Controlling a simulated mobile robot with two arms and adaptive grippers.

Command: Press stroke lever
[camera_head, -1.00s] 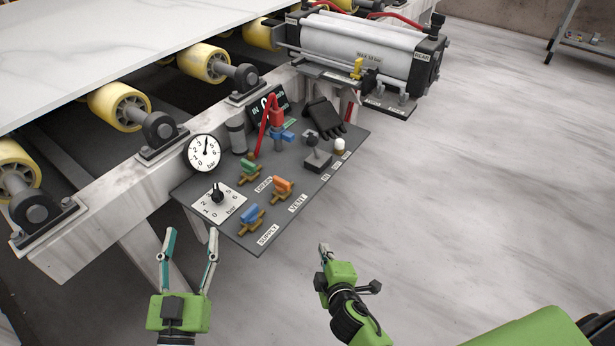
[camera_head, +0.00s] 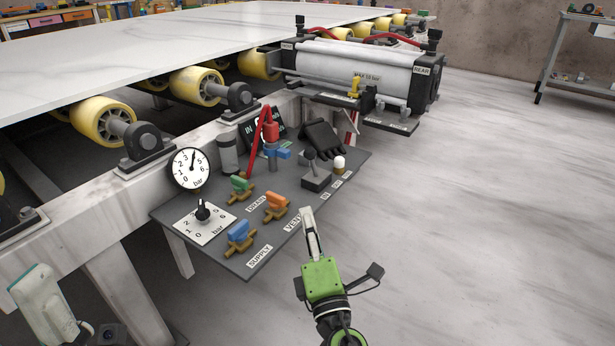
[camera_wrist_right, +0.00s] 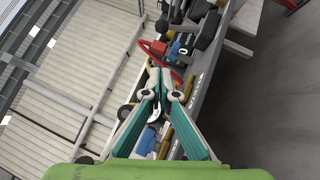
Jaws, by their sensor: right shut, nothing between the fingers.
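The lever (camera_head: 310,156) is a dark stick with a round knob on a grey box, towards the right end of the dark control panel (camera_head: 245,262). It stands roughly upright, near the IN and OUT labels. My right gripper (camera_head: 307,212) is shut and empty, in front of the panel's near edge by the VENT label. It is apart from the lever, below it in the picture. In the right wrist view the teal fingers (camera_wrist_right: 160,80) meet at the tips with the panel behind. A pale part at the lower left (camera_head: 42,305) seems to be my left gripper; its jaws cannot be made out.
The panel also bears a pressure gauge (camera_head: 189,168), a pressure knob (camera_head: 203,213), green, orange (camera_head: 276,202) and blue valves, a red tube and a black glove (camera_head: 324,137). A large cylinder (camera_head: 345,70) stands behind.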

